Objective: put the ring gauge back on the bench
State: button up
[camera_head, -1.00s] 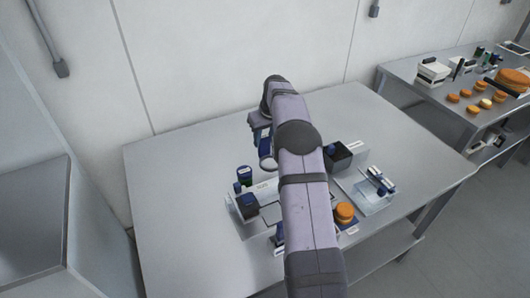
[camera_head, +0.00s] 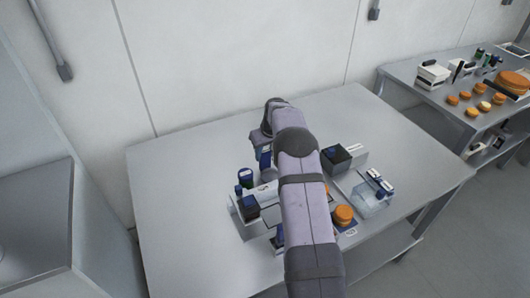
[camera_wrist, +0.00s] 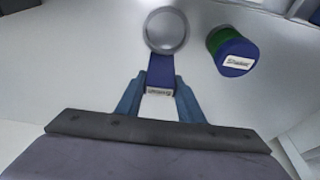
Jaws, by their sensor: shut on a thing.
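The ring gauge is a grey round ring (camera_wrist: 167,30) with a short blue handle (camera_wrist: 161,68) bearing a white label. My gripper (camera_wrist: 160,88) is shut on the handle, with one blue finger on each side, and the ring points away from it. In the head view my gripper (camera_head: 262,144) hangs over the middle of the grey bench (camera_head: 185,205), partly hidden by my arm. The ring gauge (camera_head: 266,160) shows below it. I cannot tell whether the ring touches the bench top.
A green and blue labelled cylinder (camera_wrist: 232,52) stands right of the ring. Dark blocks (camera_head: 336,157), a clear tray (camera_head: 370,198) and orange rounds (camera_head: 343,215) lie right of my arm. The bench's left side is clear. A second table (camera_head: 440,98) with several orange rounds stands at right.

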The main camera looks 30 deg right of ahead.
jog(key=shift+f, duration=0.2)
jog(key=o, duration=0.8)
jog(key=shift+r, duration=0.1)
jog(key=shift+o, duration=0.2)
jog(key=shift+r, duration=0.4)
jog(key=b+v, duration=0.3)
jog(key=v, duration=0.8)
jog(key=shift+r+b, duration=0.25)
jog(key=shift+b, duration=0.1)
jog(key=shift+s, duration=0.2)
